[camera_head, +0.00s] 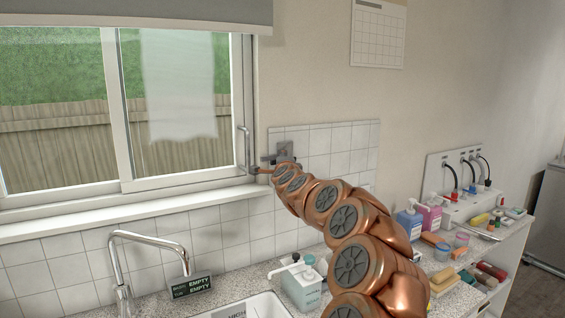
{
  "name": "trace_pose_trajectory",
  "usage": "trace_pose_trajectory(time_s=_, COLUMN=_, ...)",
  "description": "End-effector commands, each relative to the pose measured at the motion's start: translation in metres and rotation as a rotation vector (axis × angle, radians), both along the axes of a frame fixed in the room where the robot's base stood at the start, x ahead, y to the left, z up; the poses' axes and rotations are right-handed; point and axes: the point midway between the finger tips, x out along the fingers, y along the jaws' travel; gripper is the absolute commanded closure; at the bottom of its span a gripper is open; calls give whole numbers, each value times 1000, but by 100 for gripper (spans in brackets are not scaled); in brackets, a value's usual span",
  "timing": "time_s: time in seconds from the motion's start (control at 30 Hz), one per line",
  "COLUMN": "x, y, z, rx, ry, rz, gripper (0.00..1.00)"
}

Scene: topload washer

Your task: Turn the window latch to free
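The window (180,110) is a white-framed pane on the left, with grass and a fence outside. A slim metal handle (246,145) stands upright on the right side of its frame; I take it to be the latch. My copper arm reaches up from the lower right. My gripper (258,170) is at the arm's far end, beside the lower end of the handle. It is small and partly hidden by my own arm, so I cannot tell whether its fingers touch the handle or are open or shut.
A tap (150,240) and sink (250,306) are below the window. A soap dispenser (301,284) stands on the counter near my arm. A shelf (505,245) with bottles and sponges is at right. A calendar (378,33) hangs above; a blind (140,14) covers the window top.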

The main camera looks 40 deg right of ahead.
Motion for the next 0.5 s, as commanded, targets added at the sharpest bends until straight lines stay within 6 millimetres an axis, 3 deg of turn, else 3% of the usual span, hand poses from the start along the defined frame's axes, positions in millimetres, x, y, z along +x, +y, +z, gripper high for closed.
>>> trace_pose_trajectory(time_s=0.5, x=-10, y=5, z=1, rx=0, ry=-1, rz=-1, gripper=56)
